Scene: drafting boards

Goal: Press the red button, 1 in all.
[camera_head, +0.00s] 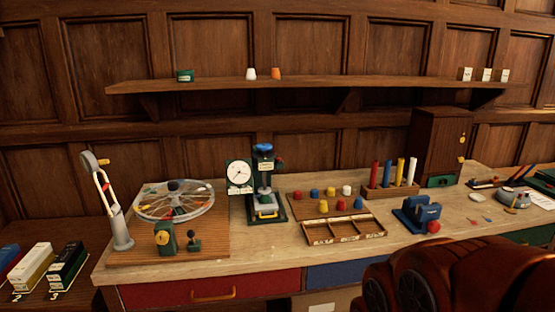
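I cannot surely tell which thing is the red button. A round red knob (433,227) sits at the front of a blue device (417,212) at the right of the workbench. A small red piece (341,205) stands among yellow, blue and white ones on a wooden board (297,204) near the middle. A glossy red-brown part of my arm fills the lower right corner. My gripper is not in view.
A wheel (174,201) and jointed lamp-like stand (116,220) occupy the left of the bench. A green press (265,190), a sectioned tray (343,231) and a peg rack (388,189) stand nearby. A shelf (340,83) hangs above. Some bench top (260,246) is clear in front.

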